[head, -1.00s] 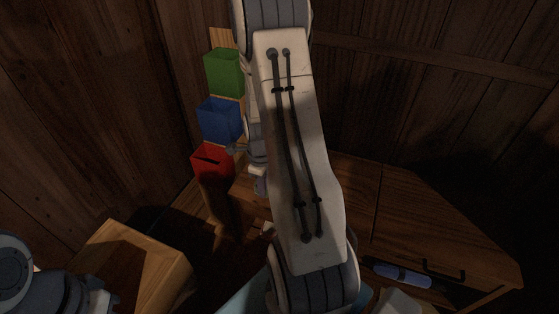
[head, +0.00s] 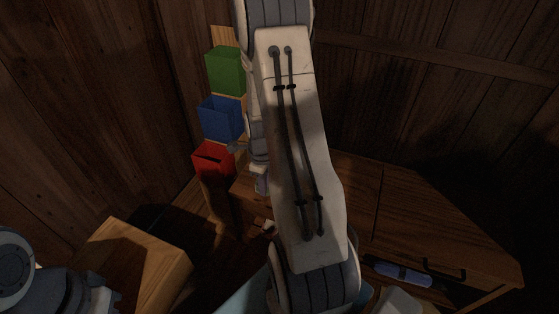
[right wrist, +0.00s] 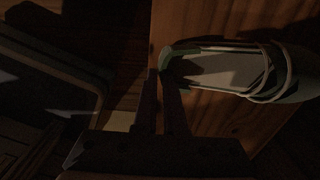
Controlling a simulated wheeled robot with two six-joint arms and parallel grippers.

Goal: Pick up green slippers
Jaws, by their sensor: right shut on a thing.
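A pale slipper with a green edge and light straps (right wrist: 225,70) lies across the upper right of the right wrist view, over a wooden surface. My right gripper (right wrist: 161,75) is at its left end, with the dark fingertips close together and shut on that end. In the head view my right arm fills the middle and hides the slipper; part of the right wrist (head: 262,182) shows beside the arm over the cabinet. My left arm shows only at the bottom left edge of the head view, and its finger opening cannot be made out.
Green (head: 226,72), blue (head: 220,120) and red (head: 213,158) bins stand stacked in the back left. A wooden box (head: 130,262) is at the lower left. A wooden cabinet (head: 420,225) spans the right, with a blue object (head: 402,274) near its front handle.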

